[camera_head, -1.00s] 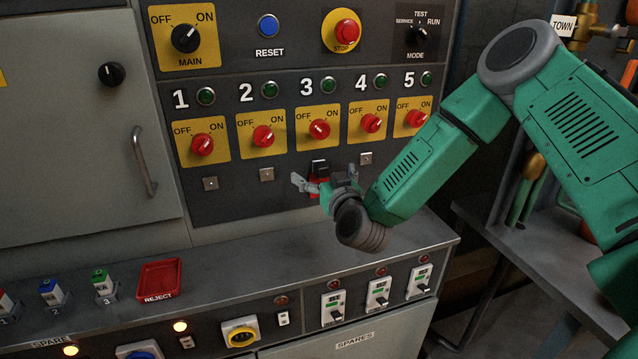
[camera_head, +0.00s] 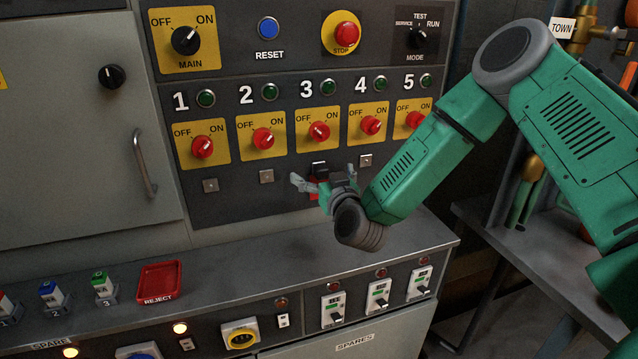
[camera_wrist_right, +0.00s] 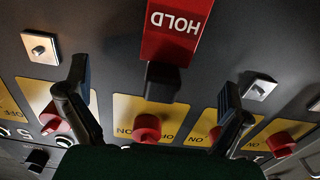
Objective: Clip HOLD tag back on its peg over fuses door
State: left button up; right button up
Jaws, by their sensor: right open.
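The HOLD tag (camera_wrist_right: 176,30) is red with white letters and has a black clip (camera_wrist_right: 162,82). It hangs on the panel below switch 3, upside down in the right wrist view. In the head view its clip (camera_head: 319,168) shows, but my right gripper partly covers the red tag (camera_head: 314,190). My right gripper (camera_head: 324,180) is open in front of the tag. In the wrist view its fingers (camera_wrist_right: 152,98) stand apart on either side of the clip, with gaps on both sides. No door marked fuses is readable. My left gripper is not in view.
Bare peg plates sit below switch 1 (camera_head: 210,185), switch 2 (camera_head: 266,175) and switch 4 (camera_head: 365,159). Red switch knobs (camera_head: 319,131) stick out above. A grey cabinet door (camera_head: 75,130) with a handle is at left. A ledge (camera_head: 250,255) with a red reject tray (camera_head: 160,280) lies below.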

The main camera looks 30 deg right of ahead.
aim_at(324, 176)
jog(key=shift+a, duration=0.1)
dwell(0.5)
grip_shut()
jog(key=shift+s, duration=0.15)
jog(key=shift+p+v, duration=0.7)
jog(key=shift+v, duration=2.15)
